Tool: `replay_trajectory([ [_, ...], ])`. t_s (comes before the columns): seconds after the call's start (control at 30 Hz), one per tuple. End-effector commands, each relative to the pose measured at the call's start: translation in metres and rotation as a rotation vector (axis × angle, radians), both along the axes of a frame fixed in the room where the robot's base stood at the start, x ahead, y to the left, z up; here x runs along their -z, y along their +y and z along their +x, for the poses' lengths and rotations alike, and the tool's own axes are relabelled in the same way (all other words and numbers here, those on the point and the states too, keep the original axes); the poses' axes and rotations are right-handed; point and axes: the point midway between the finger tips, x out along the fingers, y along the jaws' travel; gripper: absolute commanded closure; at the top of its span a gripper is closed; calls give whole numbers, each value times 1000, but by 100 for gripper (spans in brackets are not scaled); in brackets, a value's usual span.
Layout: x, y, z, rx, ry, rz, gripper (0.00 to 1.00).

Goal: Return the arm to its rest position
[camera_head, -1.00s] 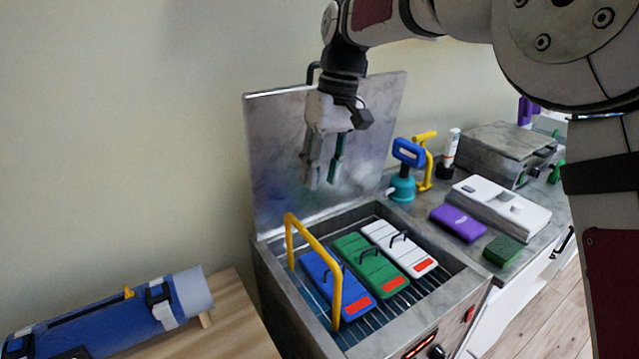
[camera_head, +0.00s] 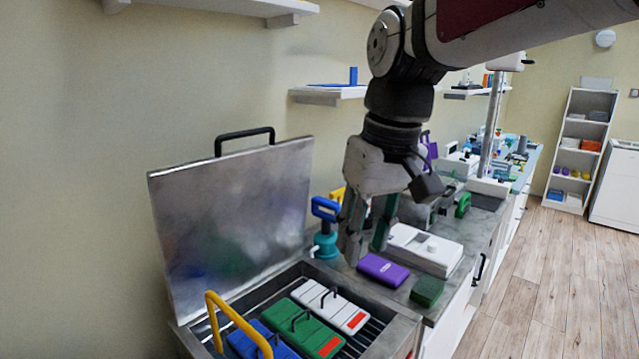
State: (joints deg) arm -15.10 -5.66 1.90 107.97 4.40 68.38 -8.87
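My gripper (camera_head: 367,246) hangs from my arm in the middle of the view, fingers pointing down and apart, with nothing seen between them. In the picture it is in front of the counter, right of the open metal lid (camera_head: 235,225). The steel tank (camera_head: 385,335) below left holds a white pack (camera_head: 318,298), a green pack (camera_head: 296,318) and a blue pack (camera_head: 243,341), each with a black handle. A yellow bar handle (camera_head: 237,318) stands over the blue pack. My gripper is apart from all of these.
The counter carries a purple block (camera_head: 383,269), a green sponge-like block (camera_head: 427,291), a white device (camera_head: 425,250) and a blue-handled teal pump (camera_head: 326,240). Wall shelves (camera_head: 330,93) hang behind. Open wooden floor (camera_head: 550,280) lies right, with a white shelf unit (camera_head: 578,150) beyond.

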Motion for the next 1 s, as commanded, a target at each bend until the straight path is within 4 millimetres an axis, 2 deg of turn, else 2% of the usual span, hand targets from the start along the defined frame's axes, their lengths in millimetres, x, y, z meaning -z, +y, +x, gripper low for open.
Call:
replay_trajectory([
  [0.03, -1, -17, -15, 41, -23, -1, 67],
  [0.2, 7, -63, -61, 165, -86, -4, 67],
  [0.4, 31, -105, -116, 308, -160, -5, 67],
  [0.5, 46, -118, -138, 363, -190, -7, 67],
  [0.7, 65, -131, -162, 427, -225, -7, 67],
  [1.0, 68, -133, -166, 437, -228, -7, 67],
])
